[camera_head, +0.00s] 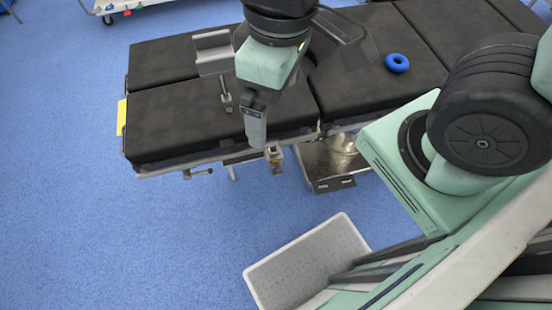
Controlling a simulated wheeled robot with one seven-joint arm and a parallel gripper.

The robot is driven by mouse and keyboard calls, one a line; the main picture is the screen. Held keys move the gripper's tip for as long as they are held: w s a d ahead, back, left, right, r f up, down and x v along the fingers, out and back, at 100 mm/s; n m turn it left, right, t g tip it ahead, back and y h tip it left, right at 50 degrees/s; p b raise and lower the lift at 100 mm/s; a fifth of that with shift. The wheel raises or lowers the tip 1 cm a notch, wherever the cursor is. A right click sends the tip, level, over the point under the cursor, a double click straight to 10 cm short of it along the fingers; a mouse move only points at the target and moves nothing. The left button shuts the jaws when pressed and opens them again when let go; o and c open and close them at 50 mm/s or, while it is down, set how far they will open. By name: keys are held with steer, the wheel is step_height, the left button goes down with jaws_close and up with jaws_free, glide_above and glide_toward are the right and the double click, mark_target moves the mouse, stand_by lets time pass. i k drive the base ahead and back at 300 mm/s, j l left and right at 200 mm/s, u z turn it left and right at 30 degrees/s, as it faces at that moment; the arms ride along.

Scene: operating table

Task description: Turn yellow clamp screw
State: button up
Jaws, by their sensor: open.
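A small clamp with a dull yellow part (274,157) sits on the near side rail of the operating table (165,163). The yellow part is small in the picture, and its screw is not clearly seen. My gripper (257,142) points down just left of and above the clamp in the picture. It is open, with nothing seen in it. The fingers overlap in this view, so the gap between them hardly shows. I cannot tell whether they touch the clamp.
A blue ring (397,63) lies on the black padding. A grey support (213,52) stands on a post on the table. A small handle (198,174) sticks out from the rail at left. Blue floor at left is clear.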

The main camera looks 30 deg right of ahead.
mark_target(277, 171)
steer(key=k+u, duration=0.1)
steer(key=k, duration=1.45)
